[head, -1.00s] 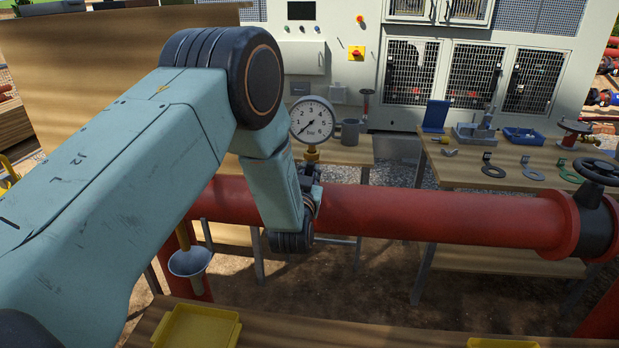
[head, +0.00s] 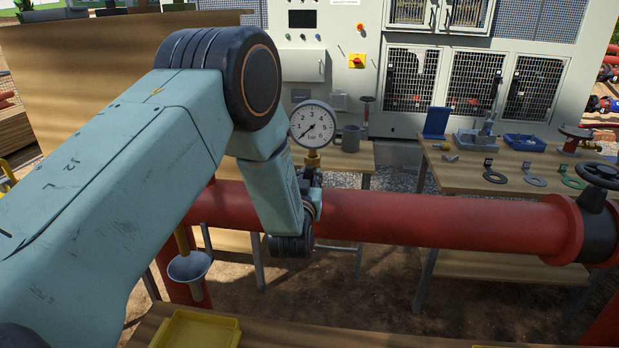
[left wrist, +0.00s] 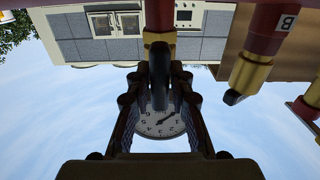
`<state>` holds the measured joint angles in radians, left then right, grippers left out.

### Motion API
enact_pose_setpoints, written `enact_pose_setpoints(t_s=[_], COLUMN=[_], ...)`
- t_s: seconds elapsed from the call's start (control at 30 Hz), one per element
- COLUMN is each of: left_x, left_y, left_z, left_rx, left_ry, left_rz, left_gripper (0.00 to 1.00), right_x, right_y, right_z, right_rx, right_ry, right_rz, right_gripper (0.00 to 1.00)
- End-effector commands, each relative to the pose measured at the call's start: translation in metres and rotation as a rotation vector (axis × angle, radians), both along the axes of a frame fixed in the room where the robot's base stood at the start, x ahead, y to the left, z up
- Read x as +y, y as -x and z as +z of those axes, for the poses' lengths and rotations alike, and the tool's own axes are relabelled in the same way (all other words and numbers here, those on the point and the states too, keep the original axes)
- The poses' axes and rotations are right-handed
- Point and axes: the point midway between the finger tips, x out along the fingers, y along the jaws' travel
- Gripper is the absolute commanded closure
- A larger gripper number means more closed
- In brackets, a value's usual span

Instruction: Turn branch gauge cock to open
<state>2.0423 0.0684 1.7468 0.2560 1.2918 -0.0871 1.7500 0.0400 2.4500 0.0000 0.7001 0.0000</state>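The pressure gauge (head: 312,124) has a white dial and stands above the red pipe on a brass fitting (head: 312,158). In the upside-down left wrist view, its dial (left wrist: 160,122) shows behind a black lever (left wrist: 158,78) below a brass body (left wrist: 159,39). My left gripper (left wrist: 158,85) is open, with one finger on each side of the lever. Gaps show between the lever and both fingers. In the head view the gripper (head: 311,180) is small and partly hidden by my arm, close under the gauge. My right gripper is not in view.
A red pipe (head: 430,220) runs across behind my left arm, with a black handwheel (head: 600,174) at right. The left wrist view shows another brass fitting (left wrist: 249,74) with a black-tipped lever beside my gripper. A yellow tray (head: 195,330) lies on the near bench.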

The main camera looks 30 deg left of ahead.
Motion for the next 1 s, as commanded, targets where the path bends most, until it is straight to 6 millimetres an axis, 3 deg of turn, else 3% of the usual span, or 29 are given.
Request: enact_pose_setpoints(t_s=[0.17,0.57,1.0], left_x=[0.000,-0.002,-0.026], left_y=[0.000,0.005,0.078], left_z=[0.000,0.000,0.000], left_rx=[0.000,0.000,0.003], left_ry=[-0.001,-0.002,-0.004], left_rz=[0.000,0.000,-0.003], left_gripper=[0.61,0.60,0.60], right_x=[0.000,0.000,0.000], right_y=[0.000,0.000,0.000], right_z=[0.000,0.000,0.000], right_rx=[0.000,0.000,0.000], right_ry=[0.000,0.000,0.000], right_rz=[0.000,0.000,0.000], right_gripper=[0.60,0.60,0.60])
